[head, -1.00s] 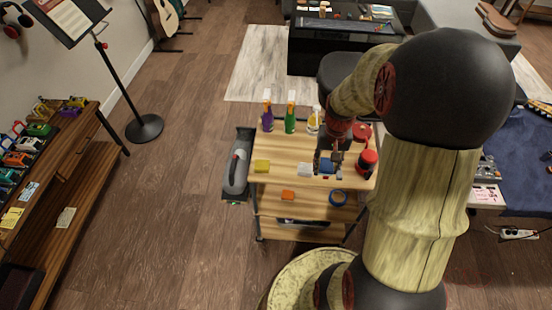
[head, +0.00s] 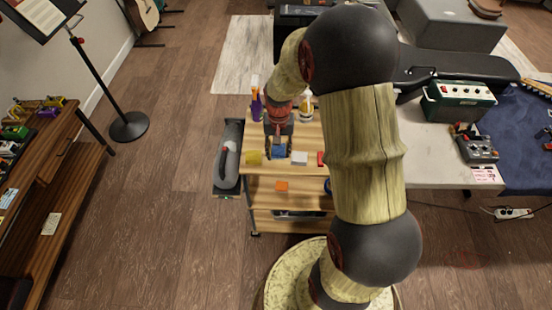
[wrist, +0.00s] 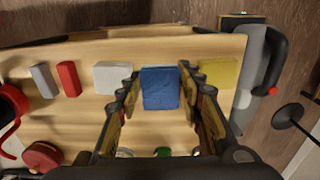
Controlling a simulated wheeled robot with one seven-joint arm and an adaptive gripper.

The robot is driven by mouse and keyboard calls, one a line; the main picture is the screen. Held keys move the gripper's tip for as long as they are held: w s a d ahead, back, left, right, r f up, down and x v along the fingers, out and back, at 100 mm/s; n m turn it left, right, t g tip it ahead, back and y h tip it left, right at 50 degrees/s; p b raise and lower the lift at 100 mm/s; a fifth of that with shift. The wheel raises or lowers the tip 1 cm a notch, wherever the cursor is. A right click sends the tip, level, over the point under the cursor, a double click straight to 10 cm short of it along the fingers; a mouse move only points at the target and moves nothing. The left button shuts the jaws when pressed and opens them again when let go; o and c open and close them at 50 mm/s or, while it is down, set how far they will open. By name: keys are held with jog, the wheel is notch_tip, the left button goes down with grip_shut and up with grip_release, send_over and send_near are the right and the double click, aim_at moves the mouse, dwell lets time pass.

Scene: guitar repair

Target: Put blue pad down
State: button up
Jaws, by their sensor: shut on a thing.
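The blue pad (head: 279,152) is between the fingers of my gripper (head: 279,146), over the wooden cart top (head: 313,137). In the wrist view the blue pad (wrist: 161,90) shows between the two fingertips of my gripper (wrist: 159,78), which is shut on it. The pad is in the gap between the yellow pad (wrist: 219,72) and the white pad (wrist: 112,77), apart from both in the picture. I cannot tell whether its underside touches the cart top.
A red block (wrist: 69,79) and a grey block (wrist: 43,80) lie beyond the white pad. A purple spray bottle (head: 256,106) stands behind my gripper. A grey handheld vacuum (head: 229,155) sits at the cart's left side. An orange pad (head: 282,186) lies on the lower shelf.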

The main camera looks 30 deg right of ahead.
jog(key=shift+w+a+f+b, duration=0.15)
jog(key=shift+f+b, duration=0.35)
jog(key=shift+f, duration=0.5)
jog(key=shift+w+a+f+b, duration=0.15)
jog(key=shift+f+b, duration=0.35)
jog(key=shift+f, duration=0.5)
jog(key=shift+d, duration=0.1)
jog(key=shift+f, duration=0.15)
jog(key=o, duration=1.2)
notch_tip(320, 180, up, 12)
jog(key=p, duration=0.4)
jog(key=shift+r, duration=0.2)
notch_tip(320, 180, up, 7)
jog(key=n+t, duration=0.1)
send_over(276, 157)
jog(key=a, duration=0.2)
jog(key=s+a+r+n+t, duration=0.3)
jog(key=s+a+r, duration=0.5)
jog(key=r, duration=0.4)
jog(key=s+r+n, duration=0.1)
jog(key=s, duration=0.2)
jog(key=s+a+r+n+t, duration=0.1)
jog(key=s, duration=0.2)
jog(key=s+a+r, duration=0.1)
jog(key=s, duration=0.2)
jog(key=shift+s+a+n+t, duration=0.25)
jog(key=shift+n+t, duration=0.05)
jog(key=shift+n, duration=0.1)
